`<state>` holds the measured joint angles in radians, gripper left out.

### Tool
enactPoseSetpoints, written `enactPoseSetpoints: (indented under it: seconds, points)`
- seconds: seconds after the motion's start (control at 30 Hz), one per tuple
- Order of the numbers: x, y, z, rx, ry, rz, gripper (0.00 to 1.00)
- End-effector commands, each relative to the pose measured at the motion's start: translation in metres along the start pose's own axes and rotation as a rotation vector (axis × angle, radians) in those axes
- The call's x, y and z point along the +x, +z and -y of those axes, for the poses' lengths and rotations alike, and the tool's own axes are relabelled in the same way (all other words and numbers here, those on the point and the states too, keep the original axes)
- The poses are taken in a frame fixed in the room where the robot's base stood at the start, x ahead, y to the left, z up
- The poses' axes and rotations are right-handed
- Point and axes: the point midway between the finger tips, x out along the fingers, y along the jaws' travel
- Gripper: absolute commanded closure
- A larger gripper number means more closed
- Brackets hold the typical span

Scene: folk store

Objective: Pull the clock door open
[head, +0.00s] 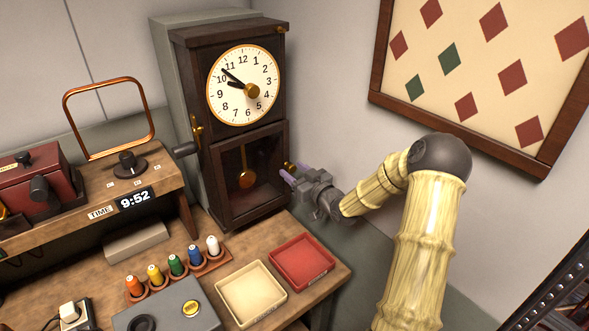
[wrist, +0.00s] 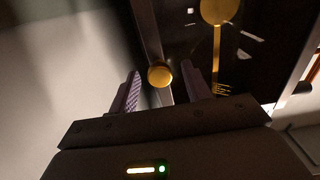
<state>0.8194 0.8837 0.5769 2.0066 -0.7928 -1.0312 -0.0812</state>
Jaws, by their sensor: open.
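The clock (head: 215,57) is a tall dark wooden case with a round white dial (head: 243,84). Its lower door (head: 228,202) has a dark glass pane, with a brass pendulum (head: 246,179) behind it, and looks shut. My gripper (head: 288,174) is at the door's right side, beside a small brass knob (head: 289,166). In the wrist view the knob (wrist: 159,74) shows between the two purple fingers of my open gripper (wrist: 163,85), near their tips. I cannot tell whether a finger touches it. The pendulum also shows in the wrist view (wrist: 216,45).
A red tray (head: 329,275) and a cream tray (head: 224,294) lie on the bench below the clock. Several coloured spools (head: 175,264) stand left of them. A wooden time console (head: 165,193) is left of the clock. A diamond-patterned board (head: 440,83) hangs at the right.

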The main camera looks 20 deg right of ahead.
Motion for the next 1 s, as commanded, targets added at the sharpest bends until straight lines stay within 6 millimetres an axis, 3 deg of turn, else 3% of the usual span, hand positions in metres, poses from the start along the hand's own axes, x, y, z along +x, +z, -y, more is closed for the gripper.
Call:
enactPoseSetpoints:
  seconds: [0.3, 0.57, 1.0]
  points:
    - [0.0040, 0.0001, 0.0004, 0.000, -0.001, 0.000, 0.52]
    - [0.0038, 0.0001, 0.0004, 0.000, -0.001, 0.000, 1.00]
    - [0.0015, 0.0007, -0.0085, 0.000, 0.030, 0.000, 1.00]
